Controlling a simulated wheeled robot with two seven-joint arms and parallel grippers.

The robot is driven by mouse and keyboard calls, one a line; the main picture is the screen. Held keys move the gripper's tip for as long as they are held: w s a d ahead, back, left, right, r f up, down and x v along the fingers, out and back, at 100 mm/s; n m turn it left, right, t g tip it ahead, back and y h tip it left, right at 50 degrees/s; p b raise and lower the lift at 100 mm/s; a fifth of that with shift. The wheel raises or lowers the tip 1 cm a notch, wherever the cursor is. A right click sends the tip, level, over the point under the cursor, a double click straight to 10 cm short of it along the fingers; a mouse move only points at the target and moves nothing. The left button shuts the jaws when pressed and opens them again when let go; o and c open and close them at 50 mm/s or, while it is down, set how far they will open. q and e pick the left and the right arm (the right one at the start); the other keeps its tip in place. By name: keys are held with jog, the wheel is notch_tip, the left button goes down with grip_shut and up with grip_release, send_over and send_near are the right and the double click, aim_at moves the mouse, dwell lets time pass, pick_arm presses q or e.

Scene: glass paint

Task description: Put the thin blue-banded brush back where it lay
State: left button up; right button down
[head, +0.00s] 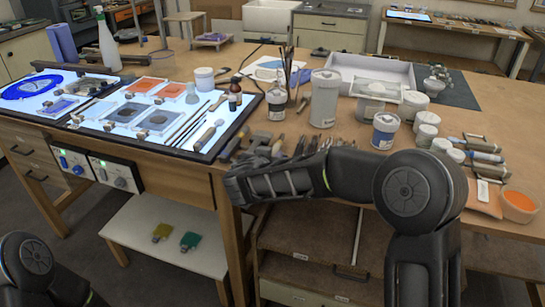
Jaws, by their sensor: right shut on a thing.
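My right arm reaches in from the lower right and across the front edge of the wooden table. Its gripper (234,184) is at the left end of the forearm, close to the table's front edge and just right of the light panel (212,153). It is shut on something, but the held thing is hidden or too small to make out. Several thin brushes (183,127) lie side by side on the right part of the lit panel. A blue band cannot be made out on any of them. Only part of my left arm shows at the bottom left; its gripper is out of frame.
Paint trays and glass pieces lie on the panel. A small dark bottle (234,97) stands at its right edge. A brush holder (291,92), a large white jar (324,98) and a smaller jar (385,131) stand right of it. Tools crowd the front edge beside my gripper.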

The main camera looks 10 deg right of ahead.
dwell(0.4)
jog(key=c, duration=1.2)
grip_release()
jog(key=shift+f, duration=0.1)
jog(key=shift+s+a+b, duration=0.15)
jog(key=shift+s+b, duration=0.05)
jog(key=shift+b, duration=0.1)
jog(key=b+v, duration=0.2)
jog(key=v, duration=0.5)
jog(key=shift+s, duration=0.15)
